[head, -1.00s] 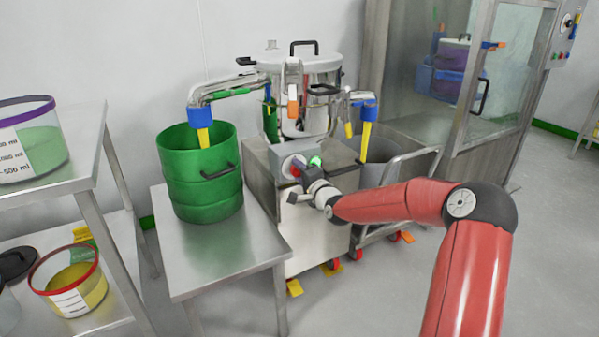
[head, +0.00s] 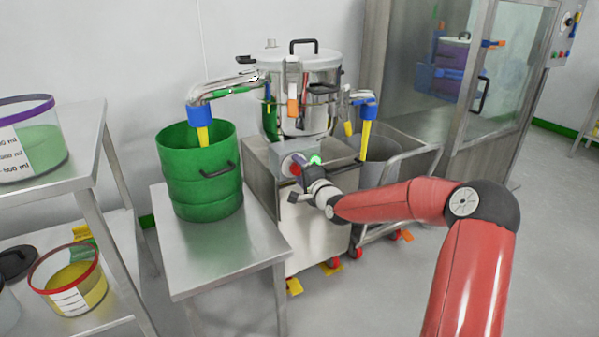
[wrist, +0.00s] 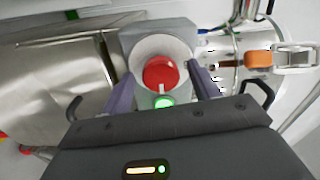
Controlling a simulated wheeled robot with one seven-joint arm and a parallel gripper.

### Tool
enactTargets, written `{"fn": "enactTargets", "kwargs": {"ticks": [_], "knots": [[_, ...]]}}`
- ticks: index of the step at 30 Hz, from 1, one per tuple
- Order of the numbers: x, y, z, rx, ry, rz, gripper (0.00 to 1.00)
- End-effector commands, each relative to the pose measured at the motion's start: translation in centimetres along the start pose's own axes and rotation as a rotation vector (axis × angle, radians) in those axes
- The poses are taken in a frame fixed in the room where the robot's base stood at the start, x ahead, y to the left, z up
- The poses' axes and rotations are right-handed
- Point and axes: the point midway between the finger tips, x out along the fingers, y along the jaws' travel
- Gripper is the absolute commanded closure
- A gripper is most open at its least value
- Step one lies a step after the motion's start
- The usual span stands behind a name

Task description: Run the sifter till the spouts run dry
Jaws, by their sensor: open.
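The sifter (head: 308,70) is a steel drum with a pale lid on a steel base. A grey control box (wrist: 150,35) carries a red knob (wrist: 161,72) and a lit green button (wrist: 163,102). My gripper (wrist: 164,80) is open, its purple fingers to either side of the red knob. In the head view my gripper (head: 304,168) is in front of the box.
A steel table (head: 240,250) bears the green drum. A shelf rack (head: 90,165) at left holds labelled tubs. The bin stands on a wheeled cart (head: 400,215). A glass-fronted cabinet (head: 500,85) is behind right.

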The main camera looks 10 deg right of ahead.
Motion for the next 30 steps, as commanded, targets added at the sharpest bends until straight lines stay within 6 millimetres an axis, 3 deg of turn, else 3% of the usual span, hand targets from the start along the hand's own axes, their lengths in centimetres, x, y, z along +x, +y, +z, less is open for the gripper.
{"fn": "enactTargets", "kwargs": {"ticks": [13,30], "knots": [[-6.7,0.1,-0.1,0.000,0.002,0.002,0.39],[-7.4,0.1,0.0,0.000,0.001,0.001,0.39]]}}
